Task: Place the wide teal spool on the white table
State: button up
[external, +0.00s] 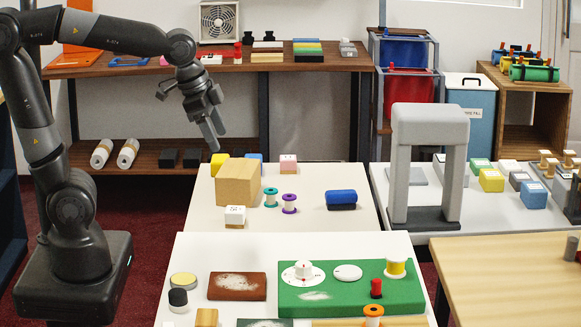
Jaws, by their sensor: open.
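A teal spool (270,197) with a pale core stands upright on the middle white table (335,222), just right of a wooden block (238,183). A purple spool (289,203) stands close to its right. No other teal spool is clear in view. My gripper (216,139) is open and hangs in the air near that table's back left corner, above and left of the teal spool. Nothing shows between its fingers.
A blue roll on a dark base (341,199) lies right of the spools. A white box (235,216) stands in front of the wooden block. A grey arch (427,165) rises to the right. The front table holds a green board (345,300). The middle table's front right is clear.

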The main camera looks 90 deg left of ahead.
jog(key=w+a+f+m+g, duration=0.1)
jog(key=w+a+f+g, duration=0.15)
jog(key=w+a, duration=0.65)
jog(key=m+g+h, duration=0.1)
jog(key=m+g, duration=0.1)
jog(key=m, duration=0.1)
send_near(271, 190)
jog(key=shift+s+a+f+t, duration=0.1)
jog(key=shift+s+a+t, duration=0.15)
notch_tip(271, 190, down, 5)
jog(key=shift+a+r, duration=0.1)
jog(key=shift+r, duration=0.05)
jog(key=shift+d+f, duration=0.2)
jog(key=shift+f, duration=1.35)
jog(key=shift+d+f, duration=0.15)
jog(key=shift+f, duration=1.45)
jog(key=c, duration=1.1)
